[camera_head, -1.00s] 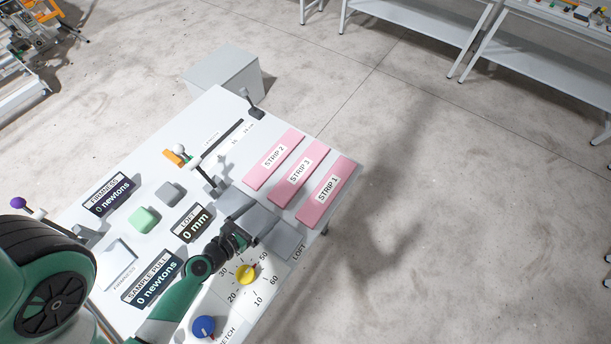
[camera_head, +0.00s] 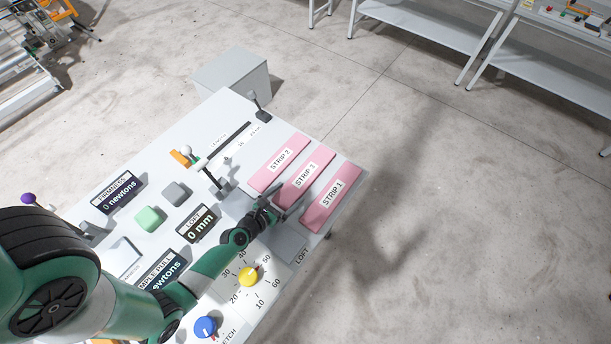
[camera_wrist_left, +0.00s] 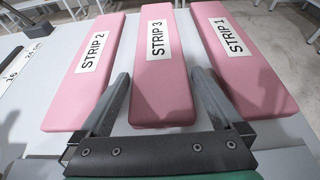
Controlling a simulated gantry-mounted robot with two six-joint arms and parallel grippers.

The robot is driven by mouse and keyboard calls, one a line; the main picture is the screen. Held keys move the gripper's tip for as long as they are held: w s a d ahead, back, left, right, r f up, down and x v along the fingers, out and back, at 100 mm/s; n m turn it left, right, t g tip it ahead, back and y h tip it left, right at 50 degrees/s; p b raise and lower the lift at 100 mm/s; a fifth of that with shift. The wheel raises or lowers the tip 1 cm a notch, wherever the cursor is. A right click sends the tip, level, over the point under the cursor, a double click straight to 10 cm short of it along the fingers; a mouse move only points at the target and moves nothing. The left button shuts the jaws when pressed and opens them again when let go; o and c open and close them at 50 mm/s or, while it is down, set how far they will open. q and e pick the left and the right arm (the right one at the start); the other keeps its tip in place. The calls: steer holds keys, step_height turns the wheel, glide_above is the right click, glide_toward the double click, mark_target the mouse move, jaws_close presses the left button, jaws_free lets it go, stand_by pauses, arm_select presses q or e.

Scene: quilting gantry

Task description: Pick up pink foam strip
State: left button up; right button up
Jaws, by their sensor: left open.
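Three pink foam strips lie side by side on the light grey table. Strip 2 (camera_head: 278,163) is at the left, strip 3 (camera_head: 305,176) in the middle and strip 1 (camera_head: 331,200) at the right. In the left wrist view strip 2 (camera_wrist_left: 88,70), strip 3 (camera_wrist_left: 161,85) and strip 1 (camera_wrist_left: 243,60) run away from me. My left gripper (camera_head: 280,207) is open and empty at the near end of strip 3. In the left wrist view its fingers (camera_wrist_left: 162,92) stand on either side of strip 3's near end. I cannot tell whether they touch it. My right gripper is not in view.
The table (camera_head: 150,172) carries a yellow knob (camera_head: 248,277), a blue knob (camera_head: 205,327), a green block (camera_head: 149,217), a grey block (camera_head: 175,193) and a loft display (camera_head: 197,224). An upright post (camera_head: 215,180) stands left of my gripper. Open floor lies to the right.

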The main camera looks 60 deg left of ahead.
arm_select(q)
steer(key=shift+w+a+f, duration=0.2)
steer(key=shift+w+f, duration=0.05)
steer(key=shift+w, duration=0.15)
steer(key=c, duration=1)
steer(key=shift+c, duration=0.2)
steer(key=shift+s+r+p, duration=0.1)
steer(key=shift+r+p, duration=0.55)
step_height(320, 180, up, 3)
steer(key=p, duration=0.3)
steer(key=shift+d+r, duration=0.1)
steer(key=shift+r, duration=0.05)
steer(key=s+d+r+p, duration=0.1)
steer(key=d+r+p, duration=0.7)
steer(key=d+p, duration=0.5)
steer(key=shift+s+d+r+p, duration=0.2)
steer(key=shift+s+d+p, duration=0.1)
steer(key=shift+d+p, duration=0.1)
